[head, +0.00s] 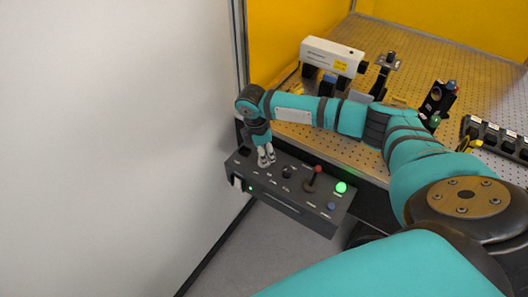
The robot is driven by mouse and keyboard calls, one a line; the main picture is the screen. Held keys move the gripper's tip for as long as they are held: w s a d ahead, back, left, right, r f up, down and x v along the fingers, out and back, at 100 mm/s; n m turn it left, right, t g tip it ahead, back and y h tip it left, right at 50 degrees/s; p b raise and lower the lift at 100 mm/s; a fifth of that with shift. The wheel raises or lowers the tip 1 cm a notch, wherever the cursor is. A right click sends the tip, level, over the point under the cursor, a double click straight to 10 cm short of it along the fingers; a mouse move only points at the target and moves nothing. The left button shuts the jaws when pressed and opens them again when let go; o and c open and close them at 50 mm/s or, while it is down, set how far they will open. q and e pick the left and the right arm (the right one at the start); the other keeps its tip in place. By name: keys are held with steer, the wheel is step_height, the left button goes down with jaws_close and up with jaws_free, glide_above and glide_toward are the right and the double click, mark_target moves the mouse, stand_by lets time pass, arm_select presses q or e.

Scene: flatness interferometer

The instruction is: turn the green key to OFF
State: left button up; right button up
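A dark control panel (295,213) juts out from the front of the optical table, low in the middle of the head view. My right gripper (266,158) points down at the left part of its top face. Its fingertips look close together, but they are too small to tell whether they are shut or hold anything. I cannot make out a green key; the gripper covers part of the panel there. A round green lit button (341,187) is on the panel's right side. The panel's labels are too small to read. My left gripper is not in view.
The panel also carries a red-topped lever (314,178), a black knob (287,172) and a blue button (332,206). A white laser-like box (332,56) and other optics stand on the perforated table (420,60) behind my arm. A pale wall (110,140) fills the left.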

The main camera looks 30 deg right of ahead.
jaws_close()
steer(key=shift+r+m+p, duration=0.2)
steer(key=shift+m+p, duration=0.3)
steer(key=shift+p, duration=0.15)
steer(key=shift+f+m+p, duration=0.1)
steer(key=shift+m+p, duration=0.4)
steer(key=shift+m, duration=0.2)
steer(key=shift+m+g+p, duration=0.3)
steer(key=shift+m+p, duration=0.35)
steer(key=shift+m, duration=0.05)
steer(key=shift+f+m+p, duration=0.1)
steer(key=shift+m+p, duration=0.25)
steer(key=shift+m, duration=0.25)
